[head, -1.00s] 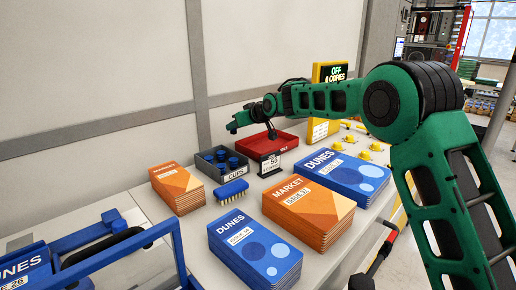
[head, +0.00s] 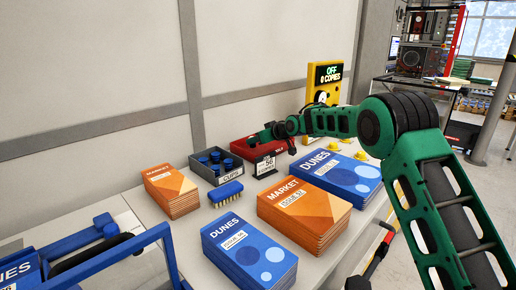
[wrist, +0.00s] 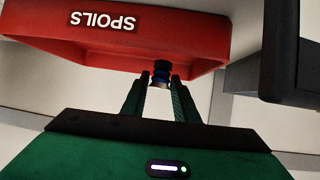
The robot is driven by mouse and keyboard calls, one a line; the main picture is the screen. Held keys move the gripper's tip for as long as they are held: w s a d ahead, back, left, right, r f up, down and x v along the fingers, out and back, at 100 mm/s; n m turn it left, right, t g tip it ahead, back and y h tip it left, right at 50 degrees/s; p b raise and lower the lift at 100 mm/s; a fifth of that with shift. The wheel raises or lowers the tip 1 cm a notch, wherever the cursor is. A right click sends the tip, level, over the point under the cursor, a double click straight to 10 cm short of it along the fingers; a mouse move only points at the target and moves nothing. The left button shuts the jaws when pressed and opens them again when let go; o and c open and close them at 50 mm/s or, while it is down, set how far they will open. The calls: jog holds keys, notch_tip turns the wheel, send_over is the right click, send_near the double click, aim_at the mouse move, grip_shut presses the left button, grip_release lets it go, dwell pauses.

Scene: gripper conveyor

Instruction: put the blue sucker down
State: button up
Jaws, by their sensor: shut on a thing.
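My gripper (wrist: 160,92) is shut on the blue sucker (wrist: 161,68), a small ribbed cup between its fingertips in the wrist view. The red bin (wrist: 100,50) marked SPOILS fills the upper part of that view, and the sucker overlaps its edge. In the head view my gripper (head: 262,137) is at the red bin (head: 240,148). The held sucker cannot be made out there. I cannot tell whether the sucker touches the bin.
A grey tray (head: 198,166) marked CUPS holds several blue cups left of the red bin. A black sign (head: 265,165) stands in front of the bin. Stacks of orange booklets (head: 305,212) and blue booklets (head: 248,250) and a blue brush (head: 226,193) lie nearer.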

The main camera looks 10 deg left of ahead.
notch_tip(320, 180, down, 2)
jog(key=shift+f, duration=0.25)
jog(key=o, duration=1.1)
jog(key=shift+c, duration=0.2)
